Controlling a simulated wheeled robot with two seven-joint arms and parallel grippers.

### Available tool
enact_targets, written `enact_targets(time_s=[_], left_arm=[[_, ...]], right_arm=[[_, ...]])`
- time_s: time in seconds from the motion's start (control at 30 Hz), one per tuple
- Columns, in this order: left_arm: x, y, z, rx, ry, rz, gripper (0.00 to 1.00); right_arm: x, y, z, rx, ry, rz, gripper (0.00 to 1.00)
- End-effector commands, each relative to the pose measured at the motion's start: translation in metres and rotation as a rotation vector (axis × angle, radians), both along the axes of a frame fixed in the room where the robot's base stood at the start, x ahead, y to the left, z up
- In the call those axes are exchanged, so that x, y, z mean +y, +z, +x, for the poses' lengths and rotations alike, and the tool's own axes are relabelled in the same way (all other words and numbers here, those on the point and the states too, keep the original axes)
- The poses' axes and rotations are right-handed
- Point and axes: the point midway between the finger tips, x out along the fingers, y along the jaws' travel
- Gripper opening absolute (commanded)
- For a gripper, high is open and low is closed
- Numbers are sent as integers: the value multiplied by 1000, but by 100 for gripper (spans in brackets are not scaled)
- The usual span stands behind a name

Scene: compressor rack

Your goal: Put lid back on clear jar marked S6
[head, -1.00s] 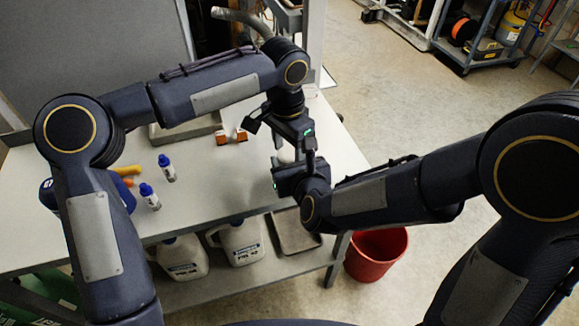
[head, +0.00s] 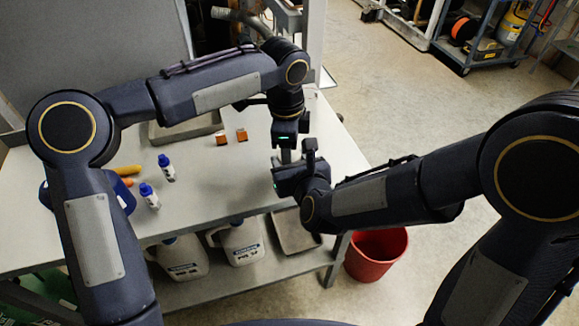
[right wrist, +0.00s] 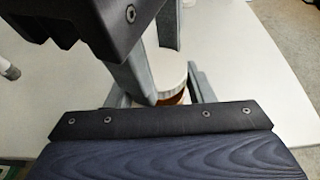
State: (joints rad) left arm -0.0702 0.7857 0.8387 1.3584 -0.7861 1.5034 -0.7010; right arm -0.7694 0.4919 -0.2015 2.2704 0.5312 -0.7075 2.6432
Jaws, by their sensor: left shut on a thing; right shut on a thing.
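The jar (right wrist: 176,97) shows only in part in the right wrist view, with brown contents and a pale band at its top. Its S6 mark cannot be read, and I cannot tell the lid apart from the jar's top. My right gripper (head: 282,172) is shut on the jar, low over the right part of the bench; its grey fingers also show in the right wrist view (right wrist: 163,92). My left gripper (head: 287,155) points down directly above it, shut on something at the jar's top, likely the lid. In the head view the grippers hide the jar.
Two small orange-brown containers (head: 221,139) and two blue-capped bottles (head: 166,173) stand on the white bench (head: 205,205). A grey tray (head: 185,130) lies behind. White jugs (head: 240,247) and another tray (head: 292,237) are on the lower shelf. A red bucket (head: 376,262) stands right.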

Motion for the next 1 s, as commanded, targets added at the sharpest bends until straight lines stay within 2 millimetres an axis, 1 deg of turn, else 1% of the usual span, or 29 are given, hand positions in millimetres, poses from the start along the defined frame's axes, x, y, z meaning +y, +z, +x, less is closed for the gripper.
enact_targets(time_s=[0.03,0.17,0.2,0.37,0.63,0.9,1.0], left_arm=[[-3,0,-3,5,-6,-4,18],[-3,0,-3,6,-5,-4,18],[-3,0,-3,6,-4,-4,47],[-2,0,-3,5,-2,-3,67],[-1,2,-2,5,0,-1,67],[0,37,-2,2,2,-2,67],[0,44,-2,2,3,-1,67]], right_arm=[[1,0,0,0,3,-1,0],[1,0,0,0,3,-1,0],[1,0,0,0,3,-1,0],[1,0,0,0,2,0,0],[0,0,1,-1,-1,1,0],[-1,0,1,0,-2,0,0],[0,0,1,0,-1,1,0]])
